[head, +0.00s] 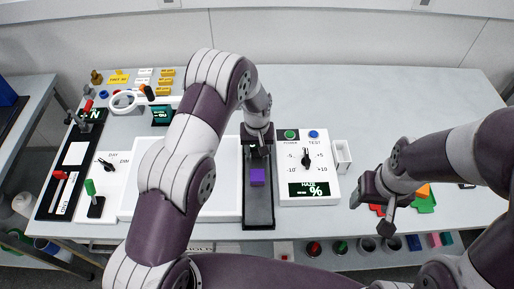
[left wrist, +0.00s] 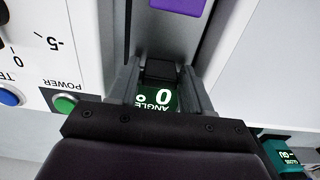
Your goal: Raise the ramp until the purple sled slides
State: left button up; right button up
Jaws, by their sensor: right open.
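The ramp (head: 258,218) is a long dark track lying flat between a white panel and a white control box. The purple sled (head: 257,177) sits on it around mid-length, and its edge shows at the top of the left wrist view (left wrist: 180,5). My left gripper (head: 257,150) is over the ramp's far end. In the left wrist view its fingers (left wrist: 160,80) stand on both sides of a black block (left wrist: 161,70); whether they press on it is unclear. The angle display (left wrist: 160,98) beside the block reads 0°. My right gripper (head: 378,200) is open and empty, at the right.
The control box (head: 318,165) with green and blue buttons, a dial and a haze display stands right of the ramp. A white panel (head: 215,200) lies left. A small white holder (head: 342,157) and coloured pieces (head: 424,200) are on the right.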

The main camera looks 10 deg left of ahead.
pick_arm(q)
grip_shut()
notch_tip(320, 180, up, 3)
jog(key=shift+s+f+t+p, duration=0.1)
jog(key=shift+t+p, duration=0.3)
jog(key=shift+t, duration=0.2)
jog(key=s+r, duration=0.1)
jog(key=r+p, duration=0.1)
jog(key=r, duration=0.1)
jog(key=s+r+p, duration=0.1)
jog(key=r, duration=0.1)
jog(key=shift+s+d+r, duration=0.15)
jog(key=shift+s+d, duration=0.15)
jog(key=shift+s, duration=0.05)
jog(key=shift+o, duration=2.1)
grip_release()
jog(key=shift+s, duration=0.1)
